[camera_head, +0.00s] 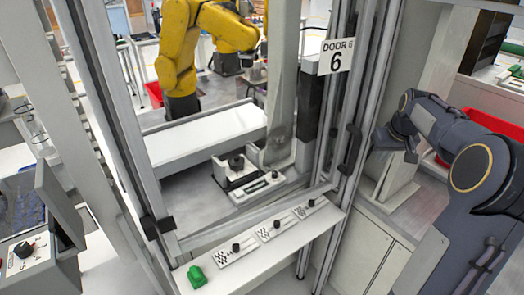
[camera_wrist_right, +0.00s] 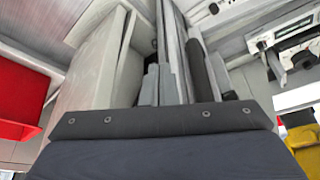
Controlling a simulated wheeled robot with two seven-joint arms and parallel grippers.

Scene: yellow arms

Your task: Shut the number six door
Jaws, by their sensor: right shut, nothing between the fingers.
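The number six door's sign (camera_head: 336,57), white with black "DOOR 6", hangs at the top of the grey metal frame, right of centre in the head view. A black upright handle (camera_head: 350,146) is on the frame profile below the sign. The opening to its left shows the cell inside; how far the door stands open is hard to tell. My right gripper (camera_head: 396,143) is shut and empty, just right of the handle and apparently apart from it. In the right wrist view, grey frame profiles (camera_wrist_right: 174,55) run up ahead of the wrist. My left gripper is not in view.
Yellow robot arms (camera_head: 180,50) stand inside the cell behind a white conveyor-like slab (camera_head: 205,135). A ledge (camera_head: 265,248) with several black knobs and a green piece (camera_head: 197,277) runs in front. A white cabinet (camera_head: 375,235) stands below my right arm. A red bin (camera_wrist_right: 22,95) is at left in the wrist view.

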